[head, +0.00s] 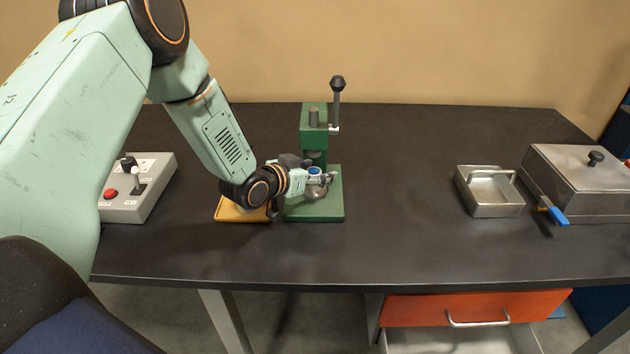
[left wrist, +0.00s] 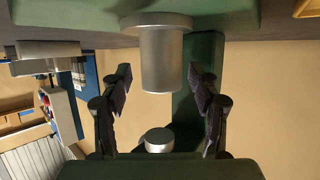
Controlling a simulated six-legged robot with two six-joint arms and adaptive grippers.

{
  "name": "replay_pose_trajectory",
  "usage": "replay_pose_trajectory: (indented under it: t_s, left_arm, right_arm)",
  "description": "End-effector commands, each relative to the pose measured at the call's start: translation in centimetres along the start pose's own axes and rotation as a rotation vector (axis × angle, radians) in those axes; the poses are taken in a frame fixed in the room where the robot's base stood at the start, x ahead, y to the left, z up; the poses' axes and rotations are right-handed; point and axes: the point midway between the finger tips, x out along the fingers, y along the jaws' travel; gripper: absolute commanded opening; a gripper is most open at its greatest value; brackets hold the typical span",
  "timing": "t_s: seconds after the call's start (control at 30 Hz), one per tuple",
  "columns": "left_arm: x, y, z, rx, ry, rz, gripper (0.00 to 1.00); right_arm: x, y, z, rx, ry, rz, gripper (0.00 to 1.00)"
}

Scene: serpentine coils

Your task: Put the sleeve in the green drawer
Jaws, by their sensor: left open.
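A silver cylinder, apparently the sleeve (left wrist: 163,65), stands on a round metal seat of the green press (head: 330,205). The left wrist view is upside down, so the press base is at its top and the ram (left wrist: 158,140) below. My left gripper (head: 319,177) is at the press with its fingers open. In the left wrist view the fingers stand apart on either side of the sleeve, with gaps showing. In the head view the gripper largely hides the sleeve. No green drawer shows; the drawer under the table (head: 470,308) is orange-red and pulled out. My right gripper is out of view.
A yellow tray (head: 232,212) lies left of the press, partly behind my arm. A grey control box (head: 125,205) with a red button is farther left. A metal tray (head: 490,209) and a lidded metal box (head: 575,205) stand right. The table's middle (head: 400,180) is clear.

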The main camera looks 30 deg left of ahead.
Motion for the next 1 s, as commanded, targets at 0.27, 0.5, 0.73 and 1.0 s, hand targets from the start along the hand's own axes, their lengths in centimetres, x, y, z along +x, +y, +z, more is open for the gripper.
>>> replay_pose_trajectory:
  t_s: [0.27, 0.5, 0.73, 1.0]
  left_arm:
    - [-0.03, -0.05, -0.01, -0.002, 0.0, -0.001, 0.55]
    - [-0.04, -0.05, 0.0, -0.001, 0.0, -0.001, 0.34]
    - [-0.05, -0.05, -0.01, -0.001, 0.0, -0.001, 0.15]
    - [-0.04, -0.07, -0.11, -0.001, 0.002, -0.001, 0.0]
  right_arm:
    - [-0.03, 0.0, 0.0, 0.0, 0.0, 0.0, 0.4]
    - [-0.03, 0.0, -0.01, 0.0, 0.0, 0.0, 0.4]
    - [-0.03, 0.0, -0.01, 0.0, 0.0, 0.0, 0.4]
    - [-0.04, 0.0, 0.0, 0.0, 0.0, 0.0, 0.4]
